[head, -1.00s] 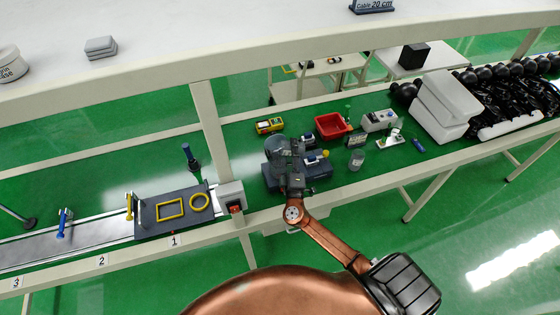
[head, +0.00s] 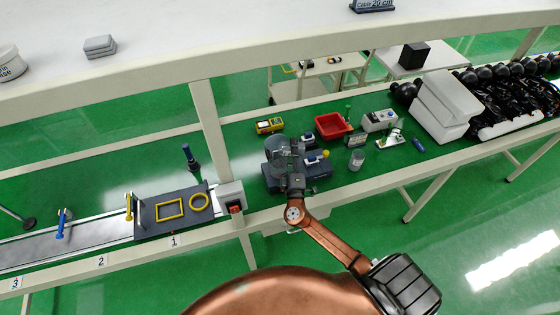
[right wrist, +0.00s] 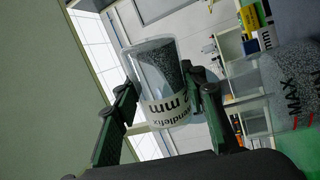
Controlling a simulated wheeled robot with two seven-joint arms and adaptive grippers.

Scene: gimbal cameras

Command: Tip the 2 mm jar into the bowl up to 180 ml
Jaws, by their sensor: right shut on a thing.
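My right gripper (head: 292,172) is over the dark platform (head: 318,181) on the long table. In the right wrist view the gripper (right wrist: 160,80) is shut on a clear jar (right wrist: 158,60) with a white label ending in "mm" and dark granules inside. The jar is tilted, its granules lying slanted along one side. A translucent vessel with a "MAX" mark and red lines (right wrist: 292,85), likely the bowl, stands to the right in that view with grey speckled contents. In the head view, jar and bowl overlap near the gripper and are hard to separate. My left gripper is out of view.
A red tray (head: 332,126), a yellow meter (head: 270,126) and another clear jar (head: 356,160) stand nearby. White boxes (head: 443,107) and dark parts fill the right end. A post (head: 211,130) and an overhead shelf (head: 300,50) border the work area.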

